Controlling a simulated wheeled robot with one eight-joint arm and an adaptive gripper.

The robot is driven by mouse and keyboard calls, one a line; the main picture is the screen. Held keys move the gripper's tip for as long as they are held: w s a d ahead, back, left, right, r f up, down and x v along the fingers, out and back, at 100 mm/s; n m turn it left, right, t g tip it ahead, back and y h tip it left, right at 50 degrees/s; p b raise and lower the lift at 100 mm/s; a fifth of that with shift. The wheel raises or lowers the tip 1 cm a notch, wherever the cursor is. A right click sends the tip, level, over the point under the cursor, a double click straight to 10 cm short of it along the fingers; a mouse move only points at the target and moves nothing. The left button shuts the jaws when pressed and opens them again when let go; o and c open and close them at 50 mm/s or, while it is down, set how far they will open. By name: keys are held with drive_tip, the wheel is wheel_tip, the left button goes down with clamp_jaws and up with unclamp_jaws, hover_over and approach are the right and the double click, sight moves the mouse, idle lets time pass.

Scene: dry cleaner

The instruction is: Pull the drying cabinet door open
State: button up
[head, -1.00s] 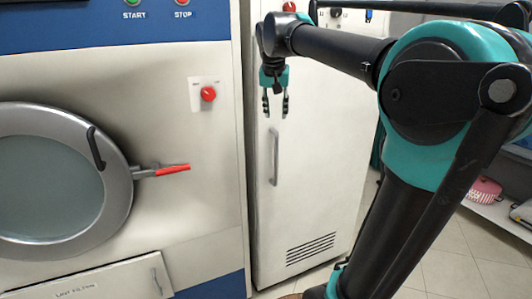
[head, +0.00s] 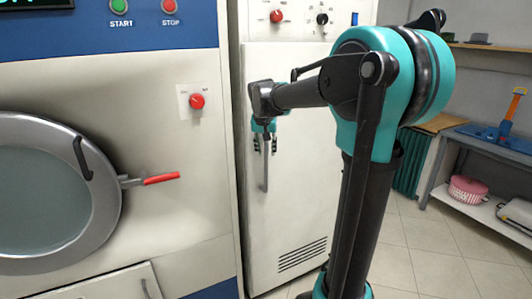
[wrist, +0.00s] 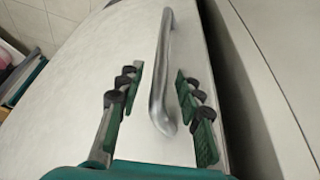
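The drying cabinet door (head: 300,200) is a tall off-white panel and looks closed in the head view. Its grey vertical bar handle (head: 265,172) is near the door's left edge. My gripper (head: 265,148) is at the top part of the handle. In the wrist view the handle (wrist: 161,75) runs between the two finger sets of my gripper (wrist: 160,100), with gaps visible on both sides. The fingers are open and do not appear to touch the bar. The door face (wrist: 90,75) also fills much of the wrist view.
A large washer (head: 180,220) with a round door and red lever (head: 161,179) stands close on the left. On the right, a shelf bench (head: 490,205) holds a pink basket (head: 468,190). Tiled floor (head: 420,245) is clear between.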

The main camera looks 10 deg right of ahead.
drive_tip(key=shift+x, duration=0.85)
clamp_jaws()
